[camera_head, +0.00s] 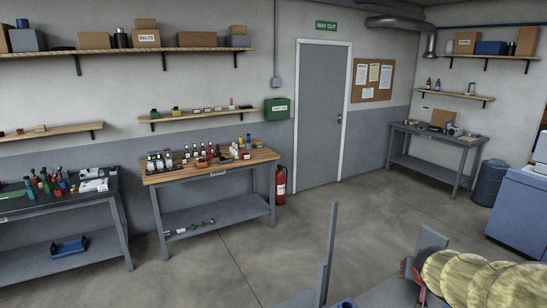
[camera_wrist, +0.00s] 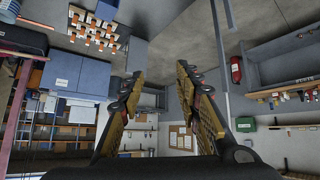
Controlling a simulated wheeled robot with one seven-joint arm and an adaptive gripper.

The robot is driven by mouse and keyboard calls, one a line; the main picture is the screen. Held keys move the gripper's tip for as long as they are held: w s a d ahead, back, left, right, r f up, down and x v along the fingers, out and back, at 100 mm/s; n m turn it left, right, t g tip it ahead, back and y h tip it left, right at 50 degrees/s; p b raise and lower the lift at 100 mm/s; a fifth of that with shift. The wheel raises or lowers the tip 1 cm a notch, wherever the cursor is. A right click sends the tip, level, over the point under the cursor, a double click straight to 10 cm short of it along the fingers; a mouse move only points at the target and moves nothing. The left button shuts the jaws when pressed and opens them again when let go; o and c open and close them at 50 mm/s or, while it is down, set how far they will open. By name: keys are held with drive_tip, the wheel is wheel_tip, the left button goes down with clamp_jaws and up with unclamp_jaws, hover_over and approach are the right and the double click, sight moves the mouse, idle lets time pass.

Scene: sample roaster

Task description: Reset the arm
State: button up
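My gripper (camera_wrist: 159,72) shows in the wrist view with its two dark, gold-padded fingers standing well apart. Nothing is between them, only the room behind. The fingers touch nothing that I can see. The wrist view shows the room upside down. In the head view I cannot clearly make out my gripper.
A wooden-topped workbench (camera_head: 155,180) holds many bottles. A red fire extinguisher (camera_head: 281,185) stands beside it, left of the grey door (camera_head: 320,115). A grey bench (camera_head: 440,136) and a dark bin (camera_head: 489,183) are at right. A yellow ribbed shape (camera_head: 480,280) is unclear. Middle floor is clear.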

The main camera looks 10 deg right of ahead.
drive_tip(key=s+a+f+n+g+y+b, duration=0.1)
drive_tip(key=s+a+f+n+y+b, duration=0.1)
drive_tip(key=s+a, duration=1)
drive_tip(key=s+a+f+n+g+y+b, duration=0.1)
drive_tip(key=s+a+f+n+y+b, duration=0.1)
drive_tip(key=s+a, duration=1)
drive_tip(key=a+n+y+b, duration=0.1)
drive_tip(key=a+n+b, duration=0.1)
drive_tip(key=a, duration=0.1)
drive_tip(key=shift+s+f, duration=0.2)
drive_tip(key=shift+s, duration=0.15)
drive_tip(key=shift+a, duration=0.1)
drive_tip(key=shift+c, duration=0.4)
